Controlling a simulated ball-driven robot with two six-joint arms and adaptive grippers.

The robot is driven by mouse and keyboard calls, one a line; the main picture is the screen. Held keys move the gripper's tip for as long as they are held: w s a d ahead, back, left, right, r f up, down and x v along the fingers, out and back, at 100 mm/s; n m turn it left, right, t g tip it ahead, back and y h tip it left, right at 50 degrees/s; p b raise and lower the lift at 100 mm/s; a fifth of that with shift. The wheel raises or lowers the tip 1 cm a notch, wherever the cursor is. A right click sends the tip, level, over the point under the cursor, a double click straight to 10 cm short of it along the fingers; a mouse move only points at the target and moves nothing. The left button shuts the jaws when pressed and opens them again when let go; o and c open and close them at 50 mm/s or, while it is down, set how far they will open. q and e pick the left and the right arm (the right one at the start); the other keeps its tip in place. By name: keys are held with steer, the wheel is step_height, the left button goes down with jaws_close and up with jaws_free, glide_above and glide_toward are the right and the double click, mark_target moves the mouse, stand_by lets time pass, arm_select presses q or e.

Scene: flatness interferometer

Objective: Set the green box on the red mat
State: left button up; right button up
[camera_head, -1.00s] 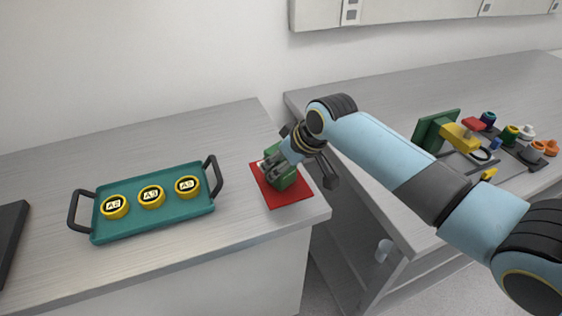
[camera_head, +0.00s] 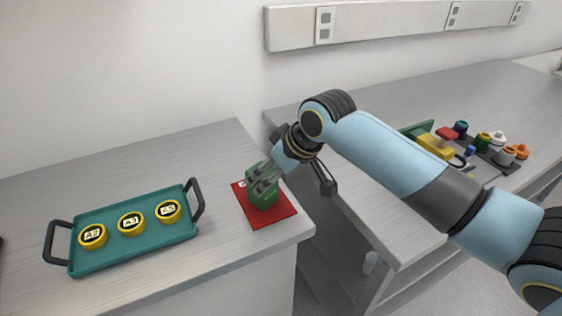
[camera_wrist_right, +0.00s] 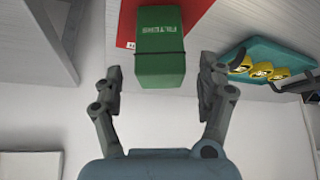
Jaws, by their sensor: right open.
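The green box (camera_head: 262,190) stands on the red mat (camera_head: 270,218) near the right end of the left counter. In the right wrist view the green box (camera_wrist_right: 160,50) lies between and beyond the fingers, with a gap on each side, and part of the red mat (camera_wrist_right: 126,22) shows behind it. My right gripper (camera_head: 264,178) is at the box from above and behind. Its fingers also show spread apart in the right wrist view (camera_wrist_right: 159,78), holding nothing. My left gripper is out of view.
A teal tray (camera_head: 135,255) with black handles holds three yellow round pieces to the left of the mat. On the right counter are a yellow and red device (camera_head: 436,146) and a dark rack (camera_head: 510,164) of coloured items. A gap separates the counters.

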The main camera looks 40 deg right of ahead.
steer(key=v, duration=0.6)
steer(key=shift+r, duration=0.2)
steer(key=shift+s, duration=0.15)
